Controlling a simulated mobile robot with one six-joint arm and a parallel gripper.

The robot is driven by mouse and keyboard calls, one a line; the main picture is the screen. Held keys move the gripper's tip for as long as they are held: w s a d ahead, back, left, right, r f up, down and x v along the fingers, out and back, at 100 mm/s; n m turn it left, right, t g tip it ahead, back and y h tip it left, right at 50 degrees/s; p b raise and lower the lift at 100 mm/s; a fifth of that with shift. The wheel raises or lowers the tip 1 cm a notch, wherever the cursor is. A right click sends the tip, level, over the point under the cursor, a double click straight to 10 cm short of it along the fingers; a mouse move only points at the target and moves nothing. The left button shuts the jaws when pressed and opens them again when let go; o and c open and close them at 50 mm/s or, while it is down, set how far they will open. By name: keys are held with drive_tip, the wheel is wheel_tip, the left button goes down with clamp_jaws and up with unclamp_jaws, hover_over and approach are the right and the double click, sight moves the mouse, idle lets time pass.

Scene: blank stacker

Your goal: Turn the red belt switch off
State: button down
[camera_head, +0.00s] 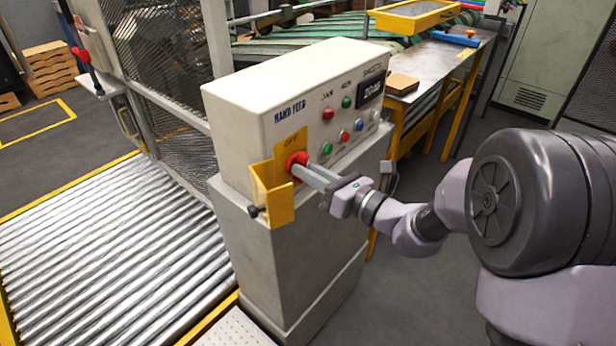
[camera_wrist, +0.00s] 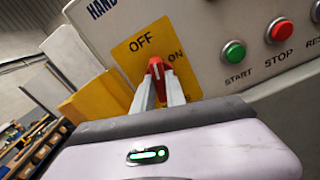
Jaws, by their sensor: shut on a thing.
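The red belt switch (camera_head: 294,159) is a knob on a yellow plate marked OFF and ON, at the lower left of the cream HAND FEED box (camera_head: 240,105). In the wrist view the red knob (camera_wrist: 157,66) shows between the fingertips. OFF is at its upper left and ON at its right; I cannot tell for sure which mark it points to. My gripper (camera_head: 302,166) is shut on the knob, one finger on each side, as the wrist view also shows (camera_wrist: 160,84). The fingers hide part of the knob.
A yellow guard (camera_head: 274,196) sticks out just left of the switch. Green START (camera_wrist: 234,52) and red STOP (camera_wrist: 280,31) buttons are to its right. A counter display (camera_head: 370,92) is further right. A roller conveyor (camera_head: 110,240) lies left of the pedestal.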

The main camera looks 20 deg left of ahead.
drive_tip(key=shift+f+n+b, duration=0.1)
drive_tip(key=shift+n+b, duration=0.85)
drive_tip(key=shift+n, duration=0.65)
drive_tip(key=c, duration=1.4)
unclamp_jaws()
drive_tip(key=shift+o, duration=0.2)
drive_tip(key=p+v, duration=0.3)
drive_tip(key=v, duration=1.4)
drive_tip(key=shift+s+d, duration=0.2)
